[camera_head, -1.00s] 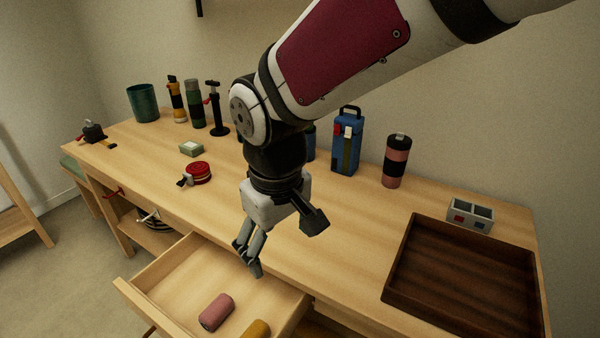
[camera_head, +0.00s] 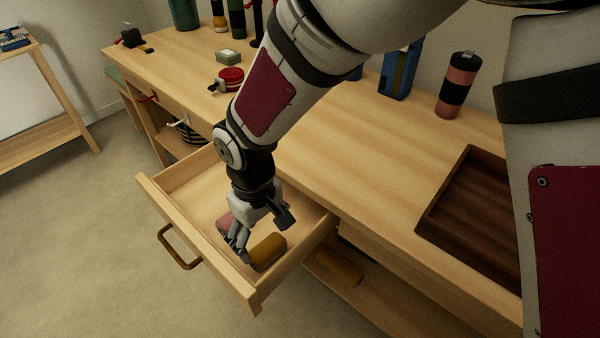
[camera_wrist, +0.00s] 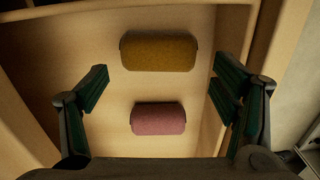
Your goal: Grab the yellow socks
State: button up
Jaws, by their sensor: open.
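The yellow socks (camera_head: 267,251) are a rolled mustard bundle lying in the open drawer (camera_head: 187,188). They also show in the wrist view (camera_wrist: 159,52), at the upper middle, beyond the fingertips. A pink rolled bundle (camera_wrist: 158,118) lies beside them, nearer the gripper's base in that view and between the two fingers. In the head view the pink bundle (camera_head: 224,221) is partly hidden by my gripper. My gripper (camera_head: 241,250) points down into the drawer, just left of the yellow socks. In the wrist view it is open (camera_wrist: 158,85) and holds nothing.
The drawer's walls stand around the bundles, with a brown handle (camera_head: 178,247) on its front. Another mustard roll (camera_head: 339,265) lies on a lower shelf. A dark wooden tray (camera_head: 436,211) and a pink-and-black bottle (camera_head: 457,85) are on the desk top. Free drawer floor shows at left.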

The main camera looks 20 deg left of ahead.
aim_at(266, 246)
jog(key=shift+d+f+b, duration=0.2)
jog(key=shift+f+b, duration=0.8)
jog(key=shift+f, duration=2.1)
jog(key=shift+r, duration=0.1)
jog(key=c, duration=0.9)
